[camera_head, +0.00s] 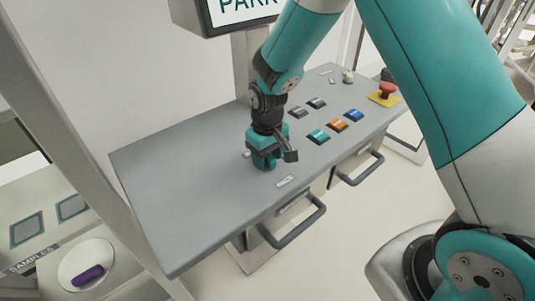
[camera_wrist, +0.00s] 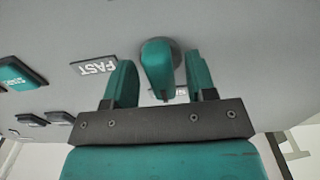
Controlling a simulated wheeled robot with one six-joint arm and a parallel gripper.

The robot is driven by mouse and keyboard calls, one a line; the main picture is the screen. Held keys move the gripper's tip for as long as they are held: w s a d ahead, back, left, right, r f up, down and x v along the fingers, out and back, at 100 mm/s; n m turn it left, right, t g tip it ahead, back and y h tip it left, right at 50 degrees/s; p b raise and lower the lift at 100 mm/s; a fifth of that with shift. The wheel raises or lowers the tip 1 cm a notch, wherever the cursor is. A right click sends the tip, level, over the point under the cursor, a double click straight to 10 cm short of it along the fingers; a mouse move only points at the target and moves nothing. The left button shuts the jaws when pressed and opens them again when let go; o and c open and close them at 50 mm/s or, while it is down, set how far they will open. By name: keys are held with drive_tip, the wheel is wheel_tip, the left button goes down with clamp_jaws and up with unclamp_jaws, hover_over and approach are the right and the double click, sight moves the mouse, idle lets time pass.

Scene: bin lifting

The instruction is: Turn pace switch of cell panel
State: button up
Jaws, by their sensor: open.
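The pace switch is a teal knob (camera_wrist: 157,62) on a round grey base on the grey cell panel (camera_head: 185,175). A FAST label (camera_wrist: 95,67) sits left of it in the wrist view, upside down. A second label (camera_wrist: 181,91) is partly hidden behind the knob and a finger. My gripper (camera_head: 265,163) points down at the panel, and it hides the knob in the head view. In the wrist view my gripper (camera_wrist: 161,82) is open, with one finger on each side of the knob and a visible gap on both sides.
Several push buttons, including teal (camera_head: 319,136), orange (camera_head: 338,126) and blue (camera_head: 353,115), lie right of my gripper. A red emergency stop (camera_head: 387,91) is at the far right. Drawer handles (camera_head: 295,226) stick out in front. The panel's left part is clear.

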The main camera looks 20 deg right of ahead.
drive_tip(key=c, duration=0.9)
drive_tip(key=m+b, duration=0.1)
drive_tip(key=m, duration=0.3)
drive_tip(key=shift+m, duration=0.3)
drive_tip(key=m, duration=0.4)
drive_tip(key=shift+b, duration=0.4)
drive_tip(key=m, duration=0.5)
drive_tip(key=shift+m+b, duration=0.45)
drive_tip(key=shift+m, duration=1.75)
